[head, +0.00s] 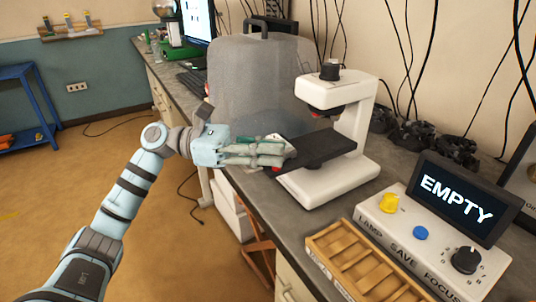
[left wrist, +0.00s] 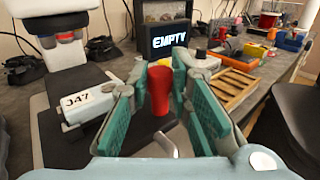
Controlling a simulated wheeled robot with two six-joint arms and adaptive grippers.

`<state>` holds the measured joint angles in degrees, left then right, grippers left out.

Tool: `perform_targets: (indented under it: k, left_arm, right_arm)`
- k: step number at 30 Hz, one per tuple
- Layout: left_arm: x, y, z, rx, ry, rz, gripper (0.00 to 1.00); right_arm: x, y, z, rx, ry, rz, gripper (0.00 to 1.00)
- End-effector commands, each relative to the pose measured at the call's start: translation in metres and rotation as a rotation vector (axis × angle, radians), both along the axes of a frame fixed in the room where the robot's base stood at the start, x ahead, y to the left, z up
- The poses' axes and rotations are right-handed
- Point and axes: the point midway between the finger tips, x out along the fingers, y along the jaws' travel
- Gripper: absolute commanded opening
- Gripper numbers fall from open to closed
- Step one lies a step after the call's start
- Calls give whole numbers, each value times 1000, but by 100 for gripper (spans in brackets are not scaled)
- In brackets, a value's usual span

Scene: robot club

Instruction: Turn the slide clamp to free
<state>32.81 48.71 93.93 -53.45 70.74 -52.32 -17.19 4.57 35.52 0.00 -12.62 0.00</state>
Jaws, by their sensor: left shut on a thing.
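The slide clamp appears as a red tapered knob (left wrist: 160,92) with a bare metal lever (left wrist: 166,138) on the dark stage (head: 318,150) of the white microscope (head: 352,125). My left gripper (head: 284,151) reaches the stage's left end and is shut on the red knob, with teal finger pads on either side. A white block marked 347 (left wrist: 92,105) lies on the stage beside the fingers. The gripper hides most of the clamp in the head view, and I cannot read any clamp marking. My right gripper is not in view.
A control box (head: 405,222) with yellow, blue and black knobs stands right of the microscope; its screen (head: 456,200) reads EMPTY. A wooden slotted tray (head: 345,252) lies in front. A translucent grey cover (head: 245,85) stands behind my gripper. Cables hang along the wall.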

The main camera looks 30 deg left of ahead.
Motion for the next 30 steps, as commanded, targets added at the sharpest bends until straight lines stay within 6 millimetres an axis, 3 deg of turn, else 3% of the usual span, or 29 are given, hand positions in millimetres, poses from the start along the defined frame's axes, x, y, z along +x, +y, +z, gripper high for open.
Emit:
perform_targets:
  k: [9,23,24,27,30]
  left_arm:
    - [1,1,1,0,0,-100,0]
    - [1,1,0,2,1,-113,0]
    - [1,1,0,2,1,-113,25]
    - [1,1,0,2,1,-113,39]
    - [1,1,0,2,1,-113,39]
  right_arm:
    - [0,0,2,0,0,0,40]
    - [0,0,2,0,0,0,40]
    - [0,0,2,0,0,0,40]
    - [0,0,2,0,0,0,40]
    - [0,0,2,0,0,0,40]
